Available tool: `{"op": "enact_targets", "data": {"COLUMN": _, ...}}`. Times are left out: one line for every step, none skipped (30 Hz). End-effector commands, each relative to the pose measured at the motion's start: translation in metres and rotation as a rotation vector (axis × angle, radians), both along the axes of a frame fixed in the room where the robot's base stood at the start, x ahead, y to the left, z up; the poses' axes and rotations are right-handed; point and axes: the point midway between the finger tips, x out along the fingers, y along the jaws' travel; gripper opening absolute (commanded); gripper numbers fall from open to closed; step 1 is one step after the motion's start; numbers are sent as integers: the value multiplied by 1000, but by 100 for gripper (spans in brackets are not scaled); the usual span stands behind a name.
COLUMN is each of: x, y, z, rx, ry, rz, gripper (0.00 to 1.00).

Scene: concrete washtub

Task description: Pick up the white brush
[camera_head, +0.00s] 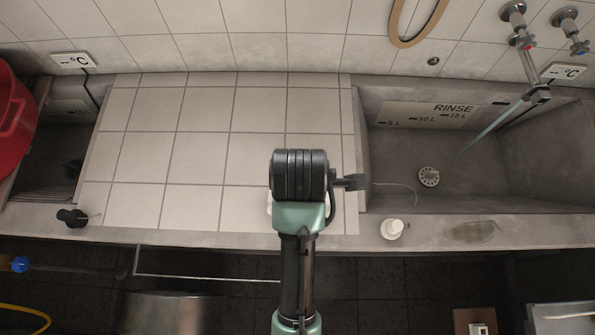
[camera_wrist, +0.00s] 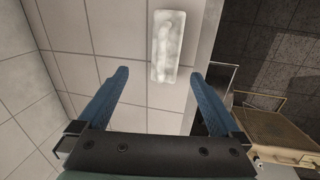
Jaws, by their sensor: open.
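The white brush (camera_wrist: 167,46) is a pale, rounded rectangular block lying on the tiled counter (camera_wrist: 110,40), near its edge. In the wrist view it lies just beyond my fingertips, lengthwise, slightly right of the middle of the gap. My gripper (camera_wrist: 158,76) is open and empty, with its two blue fingers apart. In the head view my arm and dark wrist cover the fingers and most of the brush; only a small white sliver (camera_head: 269,204) shows left of the wrist.
A rinse basin (camera_head: 470,185) with a drain and running tap is at the right. A white bottle-like item (camera_head: 391,229) and a dark knob (camera_head: 72,217) stand on the front ledge. A red tub (camera_head: 14,120) is at the far left. The tiled counter left of my arm is clear.

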Motion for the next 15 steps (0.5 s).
{"op": "enact_targets", "data": {"x": -4, "y": 0, "z": 3, "rx": -2, "ry": 15, "rz": 8, "gripper": 100}}
{"op": "enact_targets", "data": {"x": -5, "y": 0, "z": 1, "rx": -3, "ry": 21, "rz": 12, "gripper": 100}}
{"op": "enact_targets", "data": {"x": -6, "y": 0, "z": -3, "rx": -3, "ry": 26, "rz": 15, "gripper": 100}}
{"op": "enact_targets", "data": {"x": -5, "y": 0, "z": -7, "rx": -3, "ry": 28, "rz": 17, "gripper": 100}}
{"op": "enact_targets", "data": {"x": -5, "y": 0, "z": -11, "rx": -3, "ry": 29, "rz": 17, "gripper": 100}}
{"op": "enact_targets", "data": {"x": -4, "y": 0, "z": -19, "rx": -3, "ry": 29, "rz": 17, "gripper": 100}}
{"op": "enact_targets", "data": {"x": -3, "y": 0, "z": -24, "rx": -3, "ry": 30, "rz": 16, "gripper": 100}}
{"op": "enact_targets", "data": {"x": -2, "y": 0, "z": -31, "rx": -3, "ry": 29, "rz": 16, "gripper": 100}}
{"op": "enact_targets", "data": {"x": 0, "y": 0, "z": -38, "rx": -3, "ry": 28, "rz": 16, "gripper": 100}}
{"op": "enact_targets", "data": {"x": 1, "y": 0, "z": -44, "rx": -3, "ry": 28, "rz": 16, "gripper": 100}}
{"op": "enact_targets", "data": {"x": 2, "y": 0, "z": -49, "rx": -3, "ry": 28, "rz": 16, "gripper": 100}}
{"op": "enact_targets", "data": {"x": 3, "y": 0, "z": -56, "rx": -3, "ry": 27, "rz": 16, "gripper": 100}}
{"op": "enact_targets", "data": {"x": 4, "y": 0, "z": -60, "rx": -3, "ry": 27, "rz": 16, "gripper": 100}}
{"op": "enact_targets", "data": {"x": 5, "y": 0, "z": -64, "rx": -3, "ry": 25, "rz": 16, "gripper": 100}}
{"op": "enact_targets", "data": {"x": 6, "y": 0, "z": -68, "rx": -3, "ry": 25, "rz": 16, "gripper": 100}}
